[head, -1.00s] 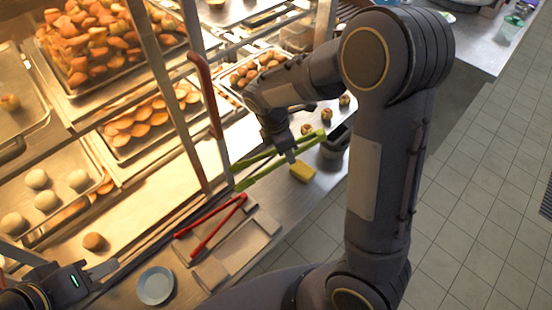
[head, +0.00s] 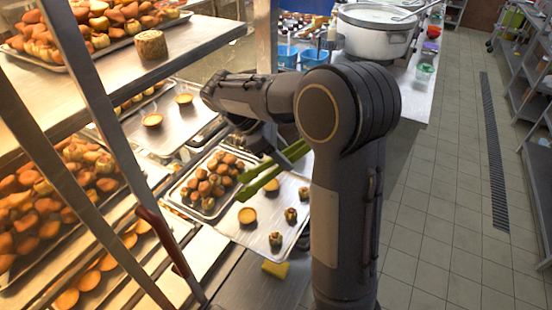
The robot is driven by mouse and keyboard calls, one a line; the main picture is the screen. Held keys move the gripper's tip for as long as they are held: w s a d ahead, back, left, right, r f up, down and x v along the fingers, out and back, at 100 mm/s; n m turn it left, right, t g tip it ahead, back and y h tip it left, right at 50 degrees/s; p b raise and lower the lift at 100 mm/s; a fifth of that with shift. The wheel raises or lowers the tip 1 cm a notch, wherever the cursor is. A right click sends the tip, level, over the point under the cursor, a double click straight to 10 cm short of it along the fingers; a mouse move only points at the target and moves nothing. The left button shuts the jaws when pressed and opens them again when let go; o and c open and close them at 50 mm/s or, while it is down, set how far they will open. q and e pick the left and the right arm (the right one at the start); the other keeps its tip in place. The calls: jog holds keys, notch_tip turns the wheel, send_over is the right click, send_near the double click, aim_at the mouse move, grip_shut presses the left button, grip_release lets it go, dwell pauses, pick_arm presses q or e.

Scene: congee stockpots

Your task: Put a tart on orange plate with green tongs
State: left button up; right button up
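My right gripper (head: 268,146) comes in from the right and is shut on the green tongs (head: 258,183). The tongs hang over a metal tray (head: 228,230), tips pointing down and left; I see nothing between their tips. Under and beside them on this tray lie a flat golden tart (head: 247,216) and another round one (head: 271,185), partly by the tongs. Two similar tarts (head: 152,120) (head: 184,99) lie on a tray further back. No orange plate shows. My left gripper is out of view.
A tray heaped with small pastries (head: 210,185) sits left of the tongs. A yellow sponge (head: 275,269) lies in front. Rack posts (head: 108,150) stand at left. A large pot (head: 375,32) stands behind.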

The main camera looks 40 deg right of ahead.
notch_tip(320, 180, down, 6)
jog(key=b, duration=0.4)
jog(key=shift+r, duration=0.1)
jog(key=shift+o, duration=0.7)
jog(key=shift+a, duration=0.1)
